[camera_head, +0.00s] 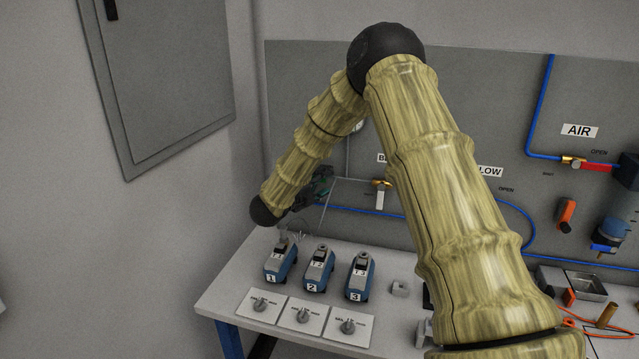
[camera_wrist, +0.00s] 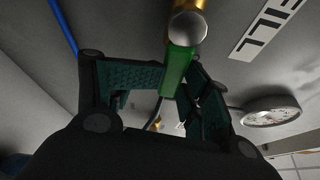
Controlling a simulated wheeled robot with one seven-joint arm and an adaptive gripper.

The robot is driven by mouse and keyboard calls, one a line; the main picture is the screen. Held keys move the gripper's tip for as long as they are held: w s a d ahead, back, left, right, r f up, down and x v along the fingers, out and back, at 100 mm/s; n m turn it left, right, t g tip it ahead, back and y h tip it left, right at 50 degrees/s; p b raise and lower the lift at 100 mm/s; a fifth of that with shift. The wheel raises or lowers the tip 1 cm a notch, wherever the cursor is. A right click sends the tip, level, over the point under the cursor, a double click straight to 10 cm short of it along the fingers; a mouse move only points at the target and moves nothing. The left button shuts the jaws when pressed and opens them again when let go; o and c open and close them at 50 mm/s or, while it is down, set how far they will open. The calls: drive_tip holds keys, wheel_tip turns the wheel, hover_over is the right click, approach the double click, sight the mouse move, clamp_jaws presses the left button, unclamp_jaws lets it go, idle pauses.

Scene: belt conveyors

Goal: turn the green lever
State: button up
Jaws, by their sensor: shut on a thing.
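The green lever (camera_wrist: 180,72) shows in the wrist view, hanging from a brass valve (camera_wrist: 189,22) with a round silver end. My gripper (camera_wrist: 168,88) has its dark green finger pads on either side of the lever, shut on it. In the head view my gripper (camera_head: 319,187) is small and dark, by the grey back panel at the left. The lever cannot be made out there.
A FILL label (camera_wrist: 266,28) and a round gauge (camera_wrist: 271,110) are close to my gripper. Below it, three blue numbered units (camera_head: 318,269) and several knob plates (camera_head: 303,315) stand on the white table (camera_head: 222,295). A red-handled valve (camera_head: 598,166) is at right.

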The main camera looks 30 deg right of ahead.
drive_tip(key=shift+r, duration=0.1)
drive_tip(key=b+v, duration=0.4)
drive_tip(key=v, duration=0.8)
drive_tip(key=shift+a+f, duration=0.25)
drive_tip(key=shift+f, duration=0.1)
idle(0.9)
drive_tip(key=shift+s, duration=0.1)
drive_tip(key=shift+f+b, duration=0.1)
drive_tip(key=shift+b, duration=0.45)
drive_tip(key=shift+a, duration=0.1)
drive_tip(key=v, duration=1.1)
drive_tip(key=shift+s+a, duration=0.2)
drive_tip(key=shift+a, duration=0.15)
drive_tip(key=shift+r, duration=0.2)
